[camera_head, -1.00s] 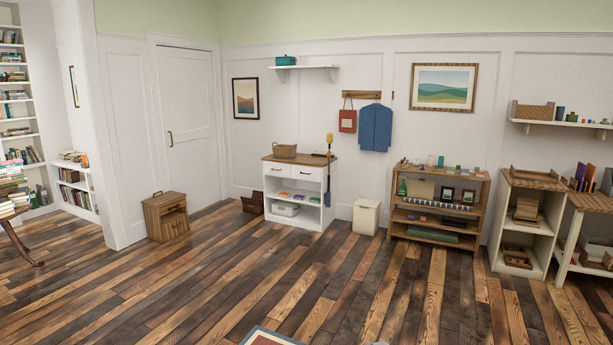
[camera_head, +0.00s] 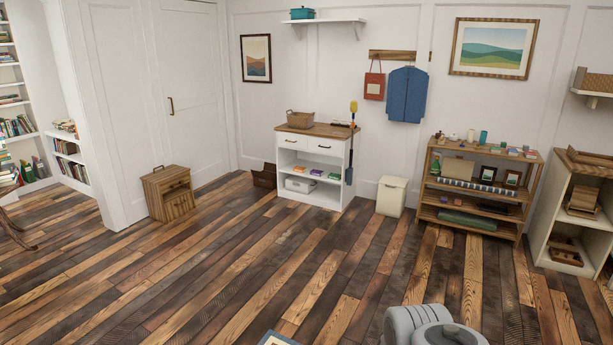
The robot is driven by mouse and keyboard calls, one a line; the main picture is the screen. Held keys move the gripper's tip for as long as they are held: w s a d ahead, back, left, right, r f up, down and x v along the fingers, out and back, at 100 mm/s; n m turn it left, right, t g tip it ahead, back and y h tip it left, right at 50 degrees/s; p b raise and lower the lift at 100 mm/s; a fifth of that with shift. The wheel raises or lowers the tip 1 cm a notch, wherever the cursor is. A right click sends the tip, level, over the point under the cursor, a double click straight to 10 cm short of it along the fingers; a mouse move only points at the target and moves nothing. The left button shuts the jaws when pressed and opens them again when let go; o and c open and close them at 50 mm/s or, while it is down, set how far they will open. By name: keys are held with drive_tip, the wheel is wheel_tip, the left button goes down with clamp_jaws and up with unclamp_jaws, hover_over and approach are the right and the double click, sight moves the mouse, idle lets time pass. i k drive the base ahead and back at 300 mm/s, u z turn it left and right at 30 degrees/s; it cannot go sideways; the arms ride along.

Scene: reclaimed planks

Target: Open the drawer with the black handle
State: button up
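A white cabinet (camera_head: 341,172) with a wooden top stands against the back wall. It has two shut drawers side by side under the top, a left drawer (camera_head: 292,141) and a right drawer (camera_head: 325,147). Each has a small dark handle; the right one looks black, but the left one's colour is too small to tell. A small wooden cabinet (camera_head: 157,204) stands on the floor to the left, with small dark pulls on its front. My gripper is not in view; only rounded grey parts of my arm show at the bottom edge.
A basket (camera_head: 300,119) sits on the white cabinet, and a long-handled tool (camera_head: 351,150) hangs at its right side. A cream bin (camera_head: 391,196) and a wooden shelf unit (camera_head: 468,210) stand to the right. The plank floor (camera_head: 260,260) in front is clear.

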sight(333, 147)
drive_tip(key=z, duration=0.2)
drive_tip(key=i, duration=2.8)
drive_tip(key=u, duration=0.2)
drive_tip(key=i, duration=2.95)
drive_tip(key=u, duration=0.5)
drive_tip(key=i, duration=1.3)
drive_tip(key=u, duration=0.2)
